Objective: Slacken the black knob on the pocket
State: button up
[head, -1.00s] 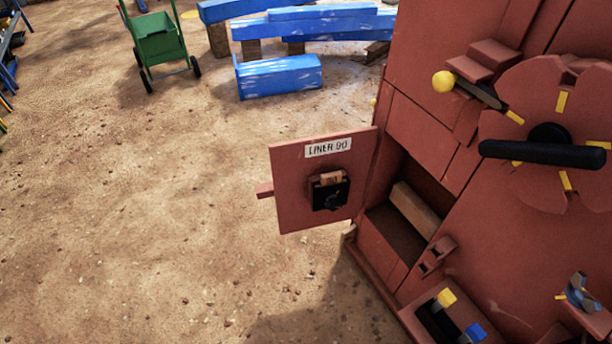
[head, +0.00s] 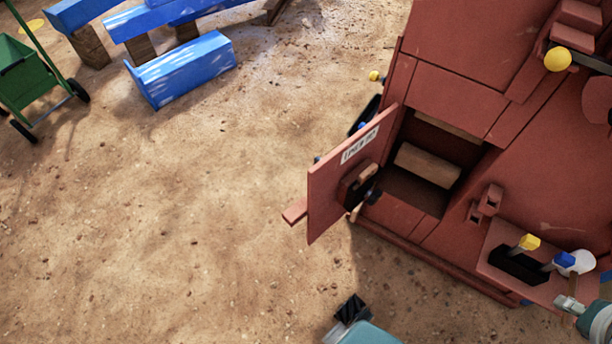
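The black knob (head: 373,196) sits on the dark pocket (head: 357,186) on the face of an open reddish-brown door (head: 324,200). The door is now seen at a steep angle, so the knob shows small and partly side-on. A small tan piece shows at the pocket's lower edge. A black-ended teal part (head: 350,309) at the bottom edge looks like my gripper, well below the door and apart from the knob. Its fingers cannot be made out, and nothing is seen in it.
The crusher's open compartment (head: 420,189) holds a tan block (head: 427,165). A shelf with a yellow lever (head: 529,242) and a blue lever (head: 564,259) stands at lower right, near another teal and grey part. Bare ground lies left of the door. Blue beams and a green cart stand behind.

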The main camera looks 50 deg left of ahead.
aim_at(375, 196)
jog(key=j, duration=0.6)
jog(key=k+j, duration=0.15)
jog(key=j, duration=1.05)
jog(key=i+j, duration=0.1)
jog(key=j, duration=0.25)
jog(key=i+j, duration=0.15)
jog(key=j, duration=0.15)
jog(key=k+l+u, duration=0.2)
jog(key=l, duration=0.2)
jog(key=l+u, duration=0.2)
jog(key=l, duration=0.25)
jog(key=k+l+u, duration=0.2)
jog(key=l, duration=0.15)
jog(key=k+l+u, duration=0.2)
jog(key=l, duration=0.15)
jog(key=k+l+u, duration=0.2)
jog(key=l, duration=0.15)
jog(key=i+l+u, duration=0.1)
jog(key=i, duration=0.25)
